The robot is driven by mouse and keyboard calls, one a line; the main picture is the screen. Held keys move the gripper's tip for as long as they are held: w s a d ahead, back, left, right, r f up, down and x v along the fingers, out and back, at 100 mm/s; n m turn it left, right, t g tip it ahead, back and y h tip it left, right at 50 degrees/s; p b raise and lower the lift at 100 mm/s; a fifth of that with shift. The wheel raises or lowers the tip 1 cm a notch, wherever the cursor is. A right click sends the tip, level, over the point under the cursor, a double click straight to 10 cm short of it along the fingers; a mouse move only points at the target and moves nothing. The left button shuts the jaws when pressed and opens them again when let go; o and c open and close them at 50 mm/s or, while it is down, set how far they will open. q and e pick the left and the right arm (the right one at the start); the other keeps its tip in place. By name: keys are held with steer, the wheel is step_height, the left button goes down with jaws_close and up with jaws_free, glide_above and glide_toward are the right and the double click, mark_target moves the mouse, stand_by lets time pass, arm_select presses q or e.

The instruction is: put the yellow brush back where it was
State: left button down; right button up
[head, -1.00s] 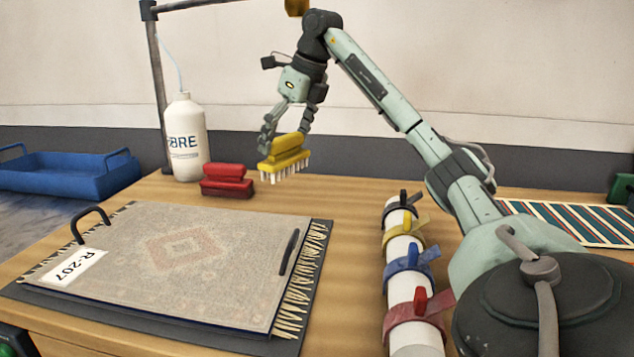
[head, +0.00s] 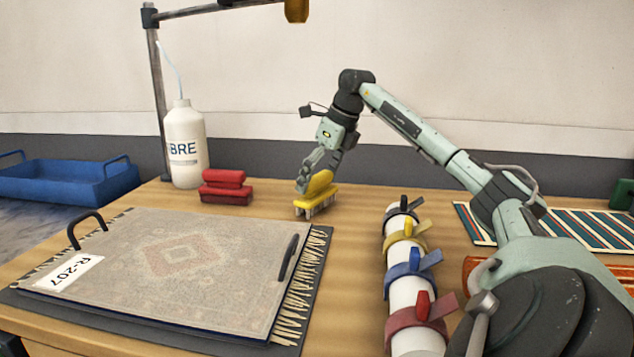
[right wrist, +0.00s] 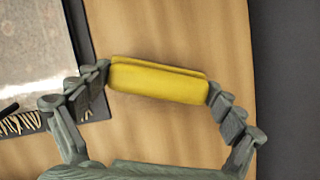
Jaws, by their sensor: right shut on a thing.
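The yellow brush (head: 325,196) is upright with its pale bristles down, at the back middle of the wooden table, right of the red brush (head: 226,190). My right gripper (head: 317,181) is shut on the brush's handle from above. The bristles are at or very close to the table top; I cannot tell whether they touch. In the right wrist view the yellow brush (right wrist: 158,80) lies between the two fingers, one at each end. My left gripper is not in view.
A white bottle (head: 185,148) stands by a dark metal post (head: 158,90) at back left. A striped rug (head: 560,225) lies further right.

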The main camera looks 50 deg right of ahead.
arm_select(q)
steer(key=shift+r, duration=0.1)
arm_select(e)
steer(key=shift+f, duration=0.1)
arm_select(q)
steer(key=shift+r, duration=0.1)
arm_select(e)
steer(key=o, duration=0.9)
steer(key=shift+c, duration=0.2)
steer(key=shift+r, duration=0.2)
steer(key=shift+s+r, duration=0.1)
steer(key=shift+r, duration=0.25)
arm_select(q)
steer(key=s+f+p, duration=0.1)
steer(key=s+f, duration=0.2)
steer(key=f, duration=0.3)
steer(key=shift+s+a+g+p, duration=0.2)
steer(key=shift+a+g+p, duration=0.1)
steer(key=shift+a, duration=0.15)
arm_select(e)
steer(key=v, duration=1.1)
steer(key=shift+r, duration=0.1)
